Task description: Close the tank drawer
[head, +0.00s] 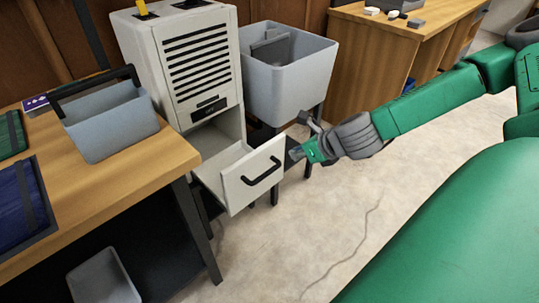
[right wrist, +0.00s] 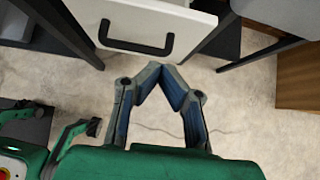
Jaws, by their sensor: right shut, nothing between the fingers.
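The tank drawer (head: 252,174) is a pale grey box with a black bar handle (head: 262,172). It sticks out of the lower part of a white vented cabinet (head: 187,60), so it stands open. My right gripper (head: 297,152) is near the right edge of the drawer front, its fingers shut and empty. In the right wrist view the drawer front (right wrist: 185,20) and handle show at the top, and the fingertips of my right gripper (right wrist: 162,68) meet just below the handle. I cannot tell whether they touch the front.
A wooden table (head: 120,190) with a grey caddy (head: 108,120) stands left of the drawer. A grey tub (head: 290,80) on dark legs stands behind right. A wooden counter (head: 380,60) is farther back. The floor (head: 310,235) before the drawer is clear.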

